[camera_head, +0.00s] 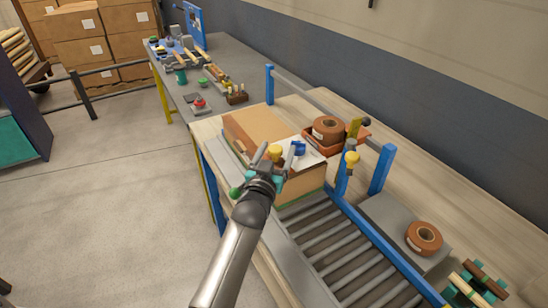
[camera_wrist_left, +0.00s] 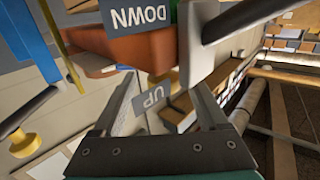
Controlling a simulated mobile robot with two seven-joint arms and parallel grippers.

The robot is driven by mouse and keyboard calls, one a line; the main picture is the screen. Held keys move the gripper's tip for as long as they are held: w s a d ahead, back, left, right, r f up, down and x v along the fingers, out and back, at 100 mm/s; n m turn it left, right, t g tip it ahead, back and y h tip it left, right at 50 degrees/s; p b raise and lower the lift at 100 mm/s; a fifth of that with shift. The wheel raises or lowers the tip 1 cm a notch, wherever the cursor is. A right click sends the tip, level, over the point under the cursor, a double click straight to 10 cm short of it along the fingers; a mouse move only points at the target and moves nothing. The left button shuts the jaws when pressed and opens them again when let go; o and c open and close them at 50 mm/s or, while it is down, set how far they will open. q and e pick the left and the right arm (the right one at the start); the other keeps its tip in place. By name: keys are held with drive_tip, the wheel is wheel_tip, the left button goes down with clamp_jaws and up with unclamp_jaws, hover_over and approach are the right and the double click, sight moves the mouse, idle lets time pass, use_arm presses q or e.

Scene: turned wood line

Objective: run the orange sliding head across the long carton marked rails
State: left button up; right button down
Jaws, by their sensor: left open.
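The long brown carton (camera_head: 258,124) lies on the bench at the end of the roller bed; its marking is not readable. The orange sliding head (camera_head: 362,132) sits on the far side of the carton, with a brown tape roll (camera_head: 328,130) at it. An orange body, likely this head, shows in the left wrist view (camera_wrist_left: 125,50), with "DOWN" and "UP" labels near it. My left gripper (camera_head: 278,152) is over the carton's near part, apart from the orange head. Its fingers are spread in the left wrist view (camera_wrist_left: 158,105), with nothing clearly held. My right gripper is out of view.
Blue posts (camera_head: 382,170) and a rail stand along the roller bed (camera_head: 335,240). A yellow knob (camera_head: 351,158) sits beside one post. Another tape roll (camera_head: 424,238) lies on a grey plate at right. A grey bench (camera_head: 205,70) with small tools stands behind.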

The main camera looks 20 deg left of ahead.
use_arm(q)
drive_tip(key=s+d, duration=0.1)
drive_tip(key=s, duration=1.4)
drive_tip(key=shift+d, duration=0.4)
